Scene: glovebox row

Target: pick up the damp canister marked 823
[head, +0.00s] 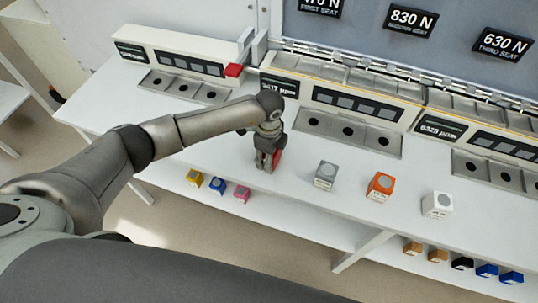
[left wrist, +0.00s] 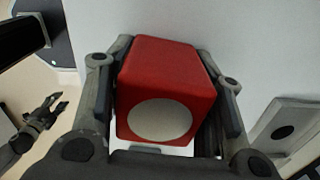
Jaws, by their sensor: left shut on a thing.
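My left gripper (head: 267,163) is shut on a red canister (head: 277,158) at the white bench top, in front of the instrument row. In the left wrist view the red canister (left wrist: 165,85) is a rounded block with a pale round disc on the face toward the camera, between the two fingers. No number is readable on it, and I cannot tell whether it is damp. In the head view I cannot tell whether it touches the bench. My right gripper (left wrist: 42,118) shows small at the left wrist view's left edge, its fingers apart and empty.
On the bench to the right stand a grey canister (head: 325,175), an orange one (head: 380,186) and a white one (head: 437,204). Lower down are yellow, blue and pink blocks (head: 242,193) and several more at right. Instruments with recessed trays (head: 350,131) line the back.

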